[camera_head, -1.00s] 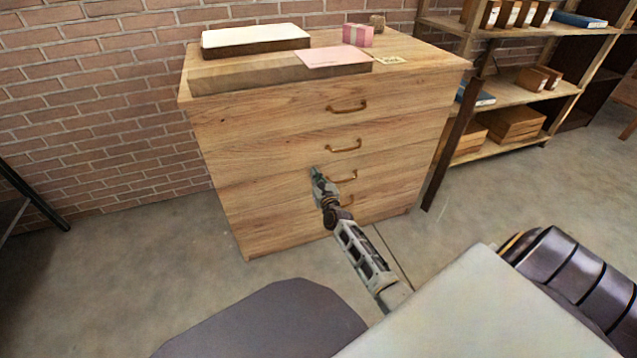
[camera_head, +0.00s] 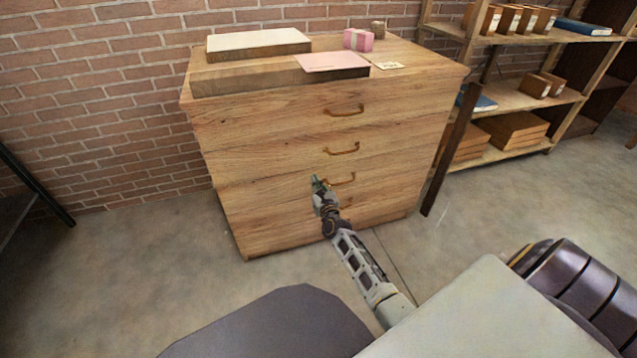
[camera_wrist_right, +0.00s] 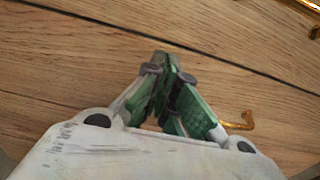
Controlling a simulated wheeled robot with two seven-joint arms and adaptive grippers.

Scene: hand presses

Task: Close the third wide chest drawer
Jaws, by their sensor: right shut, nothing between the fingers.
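The wooden chest (camera_head: 270,215) stands against the brick wall, with wide drawers stacked one above another. The third drawer from the top (camera_head: 255,190) has a brass handle (camera_head: 340,179). Its front looks nearly flush with the others; I cannot tell whether a small gap remains. My right gripper (camera_head: 317,182) is shut and empty, at the third drawer's front, left of its handle. In the right wrist view the closed fingertips (camera_wrist_right: 163,62) are close to the wooden front (camera_wrist_right: 60,50); contact is unclear. A brass handle (camera_wrist_right: 240,123) lies partly behind the fingers. My left gripper is out of view.
Boxes and a pink card (camera_head: 330,62) lie on the chest top. An open shelf (camera_head: 510,97) with books and boxes stands to the right, beside a dark upright post (camera_head: 450,150). The concrete floor (camera_head: 150,260) left of the chest is clear.

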